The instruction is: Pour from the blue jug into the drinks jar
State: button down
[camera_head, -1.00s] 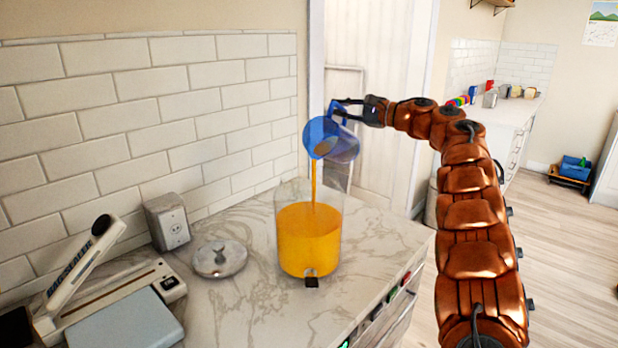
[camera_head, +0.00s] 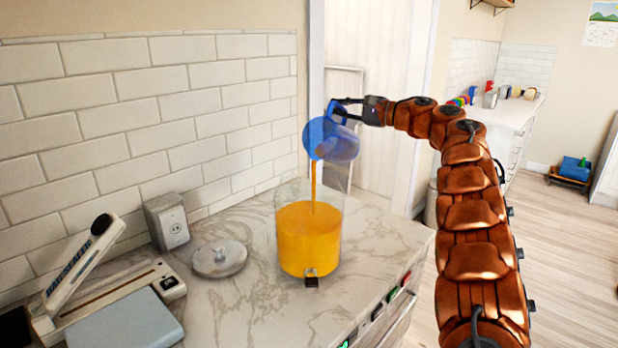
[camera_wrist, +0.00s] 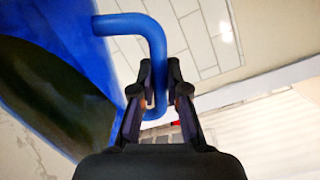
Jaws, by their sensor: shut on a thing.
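The blue jug (camera_head: 332,140) is tipped to the left above the drinks jar (camera_head: 334,205). An orange stream (camera_head: 313,180) falls from the jug's lip into the jar. The clear jar stands on the counter, mostly full of orange liquid (camera_head: 309,240), with a dark tap at its front base. My gripper (camera_head: 362,108) is shut on the jug's handle. In the wrist view, my gripper (camera_wrist: 160,92) closes around the blue handle (camera_wrist: 158,55), with the jug's wall (camera_wrist: 50,30) at left. The jug's inside looks dark there.
A round lid (camera_head: 219,258) lies on the marble counter (camera_head: 235,310) left of the jar. A bag sealer (camera_head: 85,275) and a grey socket box (camera_head: 166,220) stand further left. The tiled wall is behind. The counter's right edge is close to the jar.

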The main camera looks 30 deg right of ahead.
jog(key=shift+s+a+r+n+b, duration=0.25)
jog(key=shift+s+a+n+b, duration=0.05)
jog(key=shift+a+n+b, duration=0.35)
dwell(2.1)
